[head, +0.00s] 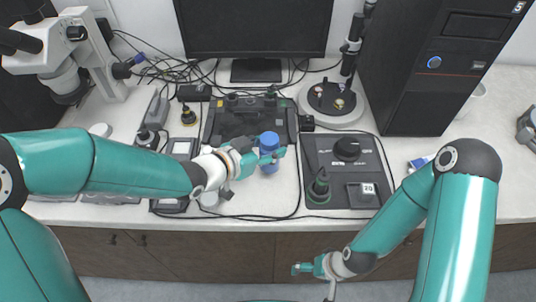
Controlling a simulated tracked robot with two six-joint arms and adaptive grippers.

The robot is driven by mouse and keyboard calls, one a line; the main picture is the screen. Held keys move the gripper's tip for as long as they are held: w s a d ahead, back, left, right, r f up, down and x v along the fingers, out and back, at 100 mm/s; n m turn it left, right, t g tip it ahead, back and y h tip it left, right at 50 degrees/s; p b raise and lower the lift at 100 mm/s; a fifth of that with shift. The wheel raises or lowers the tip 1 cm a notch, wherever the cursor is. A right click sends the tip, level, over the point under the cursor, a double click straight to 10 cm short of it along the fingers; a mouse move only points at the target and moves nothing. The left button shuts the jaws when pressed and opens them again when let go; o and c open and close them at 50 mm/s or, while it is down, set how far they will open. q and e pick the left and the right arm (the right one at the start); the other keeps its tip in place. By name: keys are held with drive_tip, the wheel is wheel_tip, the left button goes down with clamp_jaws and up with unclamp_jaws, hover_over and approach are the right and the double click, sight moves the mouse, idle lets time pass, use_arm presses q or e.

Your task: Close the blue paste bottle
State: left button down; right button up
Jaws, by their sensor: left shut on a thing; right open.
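The blue paste bottle (269,141) stands upright near the middle of the bench, in front of the dark tray-like unit. Its round blue top shows, and a little of its body shows below the fingers. Whether the top is a seated cap is too small to tell. My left gripper (272,156) reaches in from the left and is shut on the bottle, with its fingers around the part below the top. My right gripper (306,269) is open and empty, low in front of the bench's front edge, well apart from the bottle.
A black control box (347,148) with a knob stands right of the bottle. Behind are a dark unit (222,120), a monitor (252,28) and a stand with a round base (335,118). A microscope (75,50) is at the left. Cables cross the bench.

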use_arm(q)
drive_tip(key=shift+f, duration=1.65)
drive_tip(key=shift+f, duration=0.1)
drive_tip(key=c, duration=0.5)
unclamp_jaws()
drive_tip(key=v, duration=1.2)
